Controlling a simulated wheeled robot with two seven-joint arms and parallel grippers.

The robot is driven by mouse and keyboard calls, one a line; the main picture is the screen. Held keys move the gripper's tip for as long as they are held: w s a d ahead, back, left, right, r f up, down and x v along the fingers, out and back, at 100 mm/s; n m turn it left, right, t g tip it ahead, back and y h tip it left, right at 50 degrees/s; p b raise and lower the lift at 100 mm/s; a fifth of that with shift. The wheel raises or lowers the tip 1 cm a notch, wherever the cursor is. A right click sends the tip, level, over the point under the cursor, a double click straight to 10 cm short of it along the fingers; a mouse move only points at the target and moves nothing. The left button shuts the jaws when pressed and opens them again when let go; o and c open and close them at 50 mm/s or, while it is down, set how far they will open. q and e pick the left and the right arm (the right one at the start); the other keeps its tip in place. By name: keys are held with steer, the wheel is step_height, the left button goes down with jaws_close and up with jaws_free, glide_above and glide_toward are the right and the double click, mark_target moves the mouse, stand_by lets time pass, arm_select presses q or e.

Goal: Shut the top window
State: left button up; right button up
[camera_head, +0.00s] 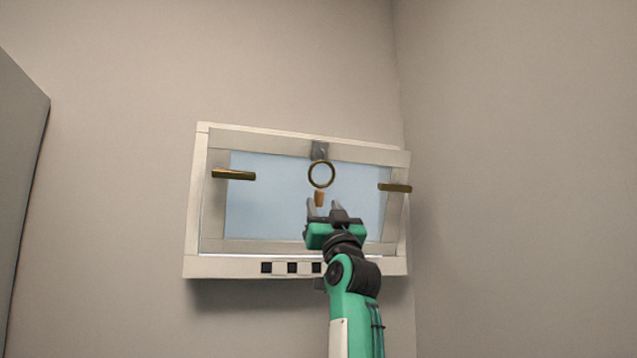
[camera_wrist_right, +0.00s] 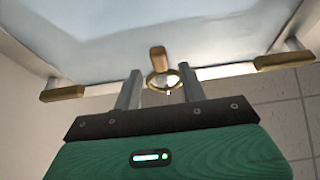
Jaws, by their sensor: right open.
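The top window's pale sash (camera_head: 270,145) with a blue pane stands ajar, tilted out of its white frame (camera_head: 192,235). A brass ring (camera_head: 321,174) hangs from a grey catch (camera_head: 319,149) at the sash's top middle, with a small wooden piece (camera_head: 319,199) below it. My right gripper (camera_head: 324,208) is open and empty, pointing up just below the ring. In the right wrist view the ring (camera_wrist_right: 164,83) shows between and beyond the fingertips (camera_wrist_right: 161,78); I see no contact. My left gripper is not in view.
Brass handles stick out at the sash's left (camera_head: 233,174) and right (camera_head: 395,187) sides. Several dark squares (camera_head: 291,268) line the frame's lower edge. A wall corner stands close on the right; a grey panel (camera_head: 20,170) is at the far left.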

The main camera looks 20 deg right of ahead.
mark_target(320, 196)
steer(key=p+x, duration=0.2)
steer(key=x, duration=0.2)
steer(key=shift+s+r, duration=0.1)
steer(key=shift+r, duration=0.1)
steer(key=shift+w+r+p, duration=0.4)
steer(key=shift+w+p, duration=0.2)
steer(key=shift+c, duration=0.2)
